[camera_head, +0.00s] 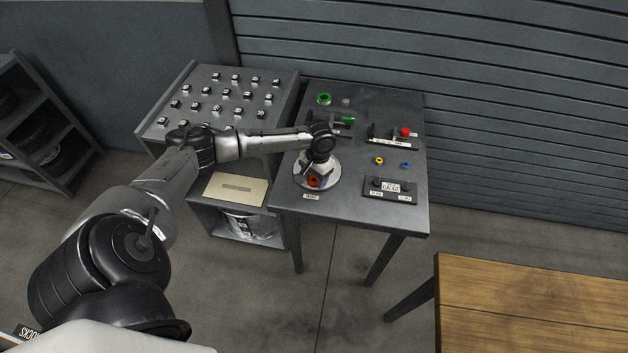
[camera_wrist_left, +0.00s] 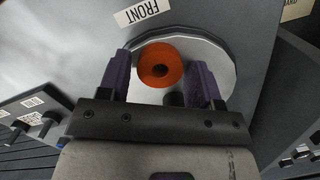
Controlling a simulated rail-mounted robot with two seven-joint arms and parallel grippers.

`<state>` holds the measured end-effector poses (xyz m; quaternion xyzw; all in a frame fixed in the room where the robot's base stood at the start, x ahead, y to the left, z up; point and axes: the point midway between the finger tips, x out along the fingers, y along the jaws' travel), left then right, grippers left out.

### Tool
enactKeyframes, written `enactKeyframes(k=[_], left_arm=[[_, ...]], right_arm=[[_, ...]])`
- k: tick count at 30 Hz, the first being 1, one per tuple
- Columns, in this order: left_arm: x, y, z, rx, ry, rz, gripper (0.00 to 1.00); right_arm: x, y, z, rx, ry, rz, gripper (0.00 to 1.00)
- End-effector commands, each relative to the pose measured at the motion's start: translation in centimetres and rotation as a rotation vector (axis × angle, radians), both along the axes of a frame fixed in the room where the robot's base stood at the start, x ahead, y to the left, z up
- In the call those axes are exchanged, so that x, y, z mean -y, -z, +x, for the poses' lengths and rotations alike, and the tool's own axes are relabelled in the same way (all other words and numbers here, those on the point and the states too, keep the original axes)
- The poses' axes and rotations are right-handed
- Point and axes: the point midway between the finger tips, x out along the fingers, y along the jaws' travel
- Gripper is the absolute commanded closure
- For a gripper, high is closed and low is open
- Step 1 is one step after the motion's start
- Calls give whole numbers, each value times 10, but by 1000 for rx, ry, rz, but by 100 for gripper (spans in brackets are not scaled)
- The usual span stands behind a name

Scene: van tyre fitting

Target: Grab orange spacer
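The orange spacer (camera_head: 313,182) is a short ring with a dark centre hole. It lies on a round silver plate (camera_head: 301,182) at the front left of the dark table. In the left wrist view, the spacer (camera_wrist_left: 150,57) shows between the two purple-lined fingers of my left gripper (camera_wrist_left: 161,68). The fingers are apart, with a narrow gap showing on each side of the spacer. In the head view, my left gripper (camera_head: 316,172) is right over the plate and partly hides it. My right gripper is in neither view.
The dark table (camera_head: 345,215) also bears a green ring (camera_head: 324,99), a red knob (camera_head: 405,131), a yellow ring (camera_head: 379,160), a blue ring (camera_head: 405,165) and a black block (camera_head: 392,188). A grey cart (camera_head: 178,95) stands left. A wooden table (camera_head: 530,310) is at front right.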

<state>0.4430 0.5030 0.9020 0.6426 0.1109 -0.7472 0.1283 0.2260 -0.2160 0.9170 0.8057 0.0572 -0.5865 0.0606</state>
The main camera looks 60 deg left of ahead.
Motion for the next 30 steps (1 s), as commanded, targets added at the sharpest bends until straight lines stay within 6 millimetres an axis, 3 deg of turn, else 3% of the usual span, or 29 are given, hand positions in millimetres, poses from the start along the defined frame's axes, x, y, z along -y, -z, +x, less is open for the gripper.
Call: enactKeyframes(k=[11,20,27,30], left_arm=[[0,0,0,0,0,0,78],[0,-5,0,1,0,0,78],[-1,-43,1,4,0,1,78],[21,-55,8,4,5,-5,78]], right_arm=[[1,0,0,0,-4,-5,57],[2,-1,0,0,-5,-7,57],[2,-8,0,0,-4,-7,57],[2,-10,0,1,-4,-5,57]])
